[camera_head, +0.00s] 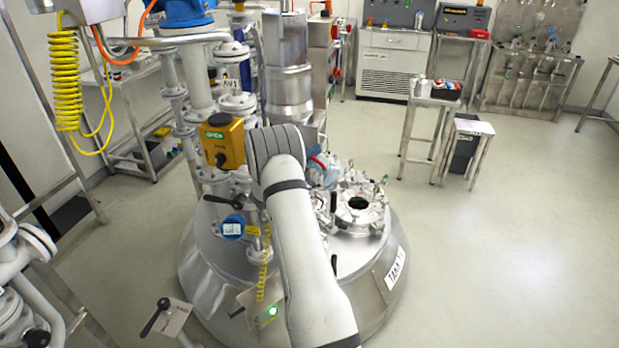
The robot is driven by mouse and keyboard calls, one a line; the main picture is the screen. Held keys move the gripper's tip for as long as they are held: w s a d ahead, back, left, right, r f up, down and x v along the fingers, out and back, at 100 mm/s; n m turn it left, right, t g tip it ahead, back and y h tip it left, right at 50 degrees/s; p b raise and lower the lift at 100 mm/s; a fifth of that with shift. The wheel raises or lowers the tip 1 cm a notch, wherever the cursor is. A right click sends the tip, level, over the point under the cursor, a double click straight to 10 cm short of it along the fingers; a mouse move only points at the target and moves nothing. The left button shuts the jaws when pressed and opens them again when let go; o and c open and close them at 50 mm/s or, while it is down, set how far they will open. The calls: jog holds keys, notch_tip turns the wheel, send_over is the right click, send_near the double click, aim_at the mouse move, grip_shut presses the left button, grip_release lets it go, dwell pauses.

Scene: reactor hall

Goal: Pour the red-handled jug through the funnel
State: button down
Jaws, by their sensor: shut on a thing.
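The jug (326,176) is clear and bluish with a red handle. It is just right of my arm's wrist, over the lid of the steel tank (210,262), and looks tilted. My gripper (312,163) is mostly hidden behind my wrist and is shut on the jug at its handle side. I cannot make out a funnel; part of the lid is hidden behind my arm. An open round port with a dark hole (358,203) shows on the lid, right of the jug. I cannot tell whether any liquid is flowing.
Pipes and valves (232,100) stand close left of my arm, with a yellow box (223,142) marked OPEN. A steel column (288,85) rises behind the wrist. Clamps and fittings crowd the lid. Small steel tables (430,104) stand farther right. The floor at right is clear.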

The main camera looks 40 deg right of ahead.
jog(key=shift+w+a+f+n, duration=0.15)
jog(key=shift+w+n, duration=0.15)
jog(key=shift+n, duration=0.2)
jog(key=shift+w+n+t+p, duration=0.35)
jog(key=shift+n+t+p, duration=0.05)
jog(key=shift+n+p, duration=0.2)
jog(key=shift+w+n+t+p, duration=0.4)
jog(key=shift+n, duration=0.4)
